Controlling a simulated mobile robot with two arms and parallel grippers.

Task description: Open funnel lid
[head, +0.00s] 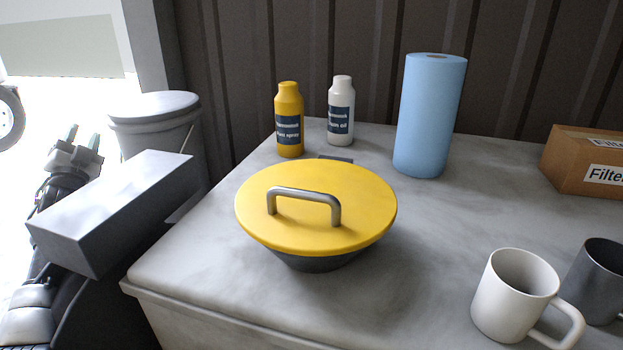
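The funnel's round yellow lid (355,205) has a grey metal bar handle (305,193) on top. It lies flat on the dark funnel (318,262), covering its mouth; only the lower part of the funnel shows below the rim. The funnel stands on the worktop at the centre of the head view. My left gripper (83,138) is at the left, off the worktop and well away from the lid. Its two fingertips point up and are apart, with nothing between them. My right gripper is not in view.
On the grey worktop (420,235), a yellow bottle (289,120), a white bottle (341,112) and a blue paper roll (430,115) stand behind the funnel. A cardboard box (585,165), white mug (512,295) and grey mug (597,280) are right. A lidded bin (155,110) stands left.

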